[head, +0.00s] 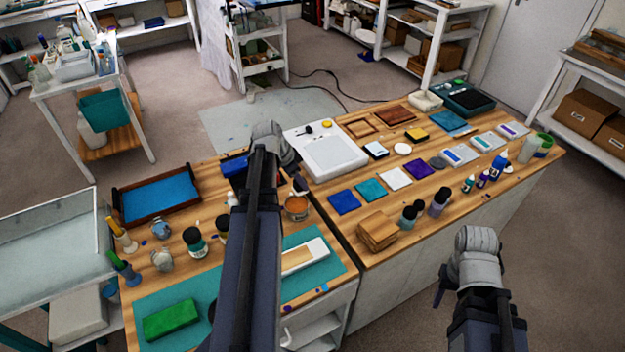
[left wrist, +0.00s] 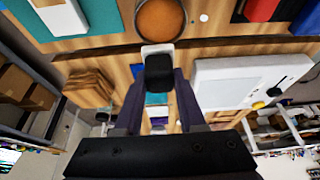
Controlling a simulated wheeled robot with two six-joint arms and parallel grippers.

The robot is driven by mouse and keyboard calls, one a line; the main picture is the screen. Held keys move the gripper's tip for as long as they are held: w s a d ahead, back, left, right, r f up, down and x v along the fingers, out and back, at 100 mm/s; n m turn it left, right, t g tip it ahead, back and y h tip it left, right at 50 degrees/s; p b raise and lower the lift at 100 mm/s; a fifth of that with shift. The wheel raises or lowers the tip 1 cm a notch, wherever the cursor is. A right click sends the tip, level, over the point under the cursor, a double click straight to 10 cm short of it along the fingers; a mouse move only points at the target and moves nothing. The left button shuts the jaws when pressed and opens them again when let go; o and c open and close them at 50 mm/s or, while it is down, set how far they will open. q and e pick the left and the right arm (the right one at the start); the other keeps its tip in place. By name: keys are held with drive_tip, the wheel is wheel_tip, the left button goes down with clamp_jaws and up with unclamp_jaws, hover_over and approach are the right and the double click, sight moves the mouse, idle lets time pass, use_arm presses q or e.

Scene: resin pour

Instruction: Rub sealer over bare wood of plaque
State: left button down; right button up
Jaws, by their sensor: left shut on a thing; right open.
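The plaque (head: 312,262) lies on the teal mat (head: 332,258), white with a strip of bare wood along it. Part of it is hidden behind my left arm. It also shows at the top left of the left wrist view (left wrist: 66,18). A round tin of amber liquid (head: 297,208), also seen in the left wrist view (left wrist: 160,20), stands beyond the plaque. My left gripper (head: 298,184) is shut on a black block with a pale end (left wrist: 158,70), beside the tin in the picture. Its height above the table is unclear. My right gripper (head: 440,292) is open, off the table's front.
A green block (head: 170,320) lies on the mat's left. Bottles (head: 194,240) stand left of my left arm. Stacked wood pieces (head: 377,232) and dark bottles (head: 409,217) stand right of the tin. A white light box (head: 328,158) sits behind.

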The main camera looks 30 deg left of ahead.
sight(294, 190)
use_arm(q)
drive_tip(key=shift+s+a, duration=0.45)
drive_tip(key=shift+a, duration=0.1)
drive_tip(key=shift+f, duration=0.1)
wheel_tip(294, 190, down, 6)
drive_tip(key=b, duration=0.6)
drive_tip(key=shift+f+b, duration=0.4)
drive_tip(key=shift+b, duration=0.15)
idle(1.8)
drive_tip(key=shift+r, duration=0.1)
wheel_tip(294, 190, up, 7)
drive_tip(key=p, duration=0.7)
idle(0.3)
